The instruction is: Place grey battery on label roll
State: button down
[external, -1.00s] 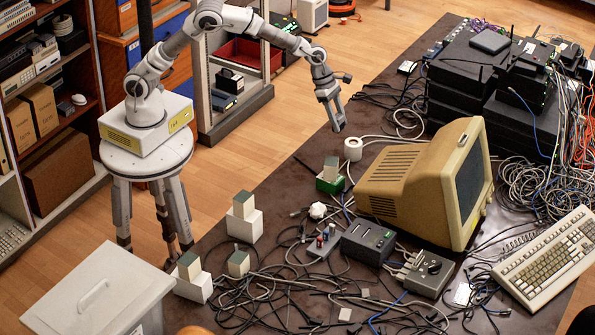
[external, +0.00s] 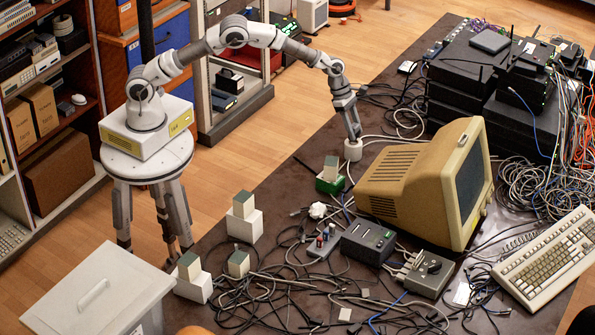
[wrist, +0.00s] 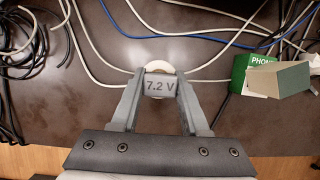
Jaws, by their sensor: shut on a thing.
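In the wrist view my gripper (wrist: 160,88) is shut on the grey battery (wrist: 160,85), a block marked "7.2 V". The white label roll (external: 353,152) stands on the dark table directly below the fingertips. In the wrist view the roll (wrist: 159,69) shows just beyond and under the battery, mostly hidden by it. The battery is over the roll; whether the two touch cannot be told.
A green box (external: 330,184) with a grey-green block on it stands close to the roll. The beige CRT monitor (external: 405,180) is to the right. Cables (wrist: 110,72) run around the roll. A cube (external: 244,205) on a white block stands further left.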

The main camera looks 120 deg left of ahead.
jog(key=shift+f, duration=0.45)
jog(key=shift+f, duration=0.2)
jog(key=shift+c, duration=2)
grip_release()
jog(key=shift+r, duration=0.1)
jog(key=shift+r, duration=0.3)
jog(key=p+v, duration=0.1)
jog(key=v, duration=1)
jog(key=shift+s+r, duration=0.2)
jog(key=shift+r, duration=0.05)
jog(key=shift+r, duration=0.1)
